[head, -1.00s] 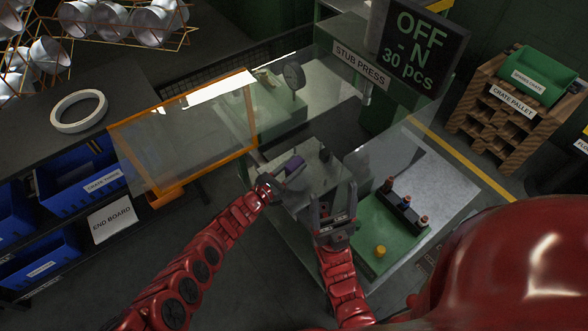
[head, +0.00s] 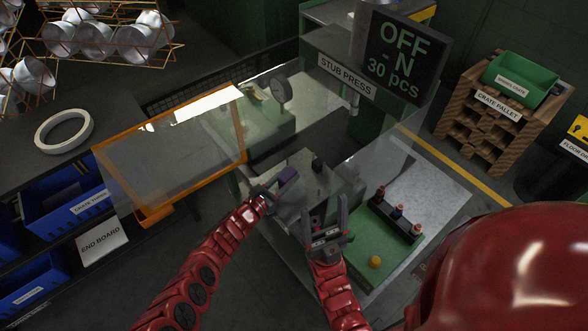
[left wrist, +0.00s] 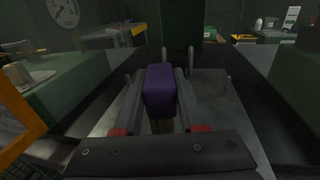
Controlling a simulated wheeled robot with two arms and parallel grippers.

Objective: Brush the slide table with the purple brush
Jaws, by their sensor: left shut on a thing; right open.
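The purple brush (head: 288,175) is held by my left gripper (head: 272,185) over the left part of the grey metal slide table (head: 302,198). In the left wrist view the purple block of the brush (left wrist: 160,90) sits between the two fingers, above the grey plate (left wrist: 222,110). I cannot tell whether its underside touches the plate; its lower part is hidden. My right gripper (head: 326,208) is open and empty, fingers pointing up the picture, near the table's front right.
Clear guard panels and an orange-framed door (head: 170,150) stand around the press. A round gauge (head: 281,92) is behind the table. A green panel with knobs (head: 372,245) is at right. A dark shelf with blue bins (head: 65,195) is at left.

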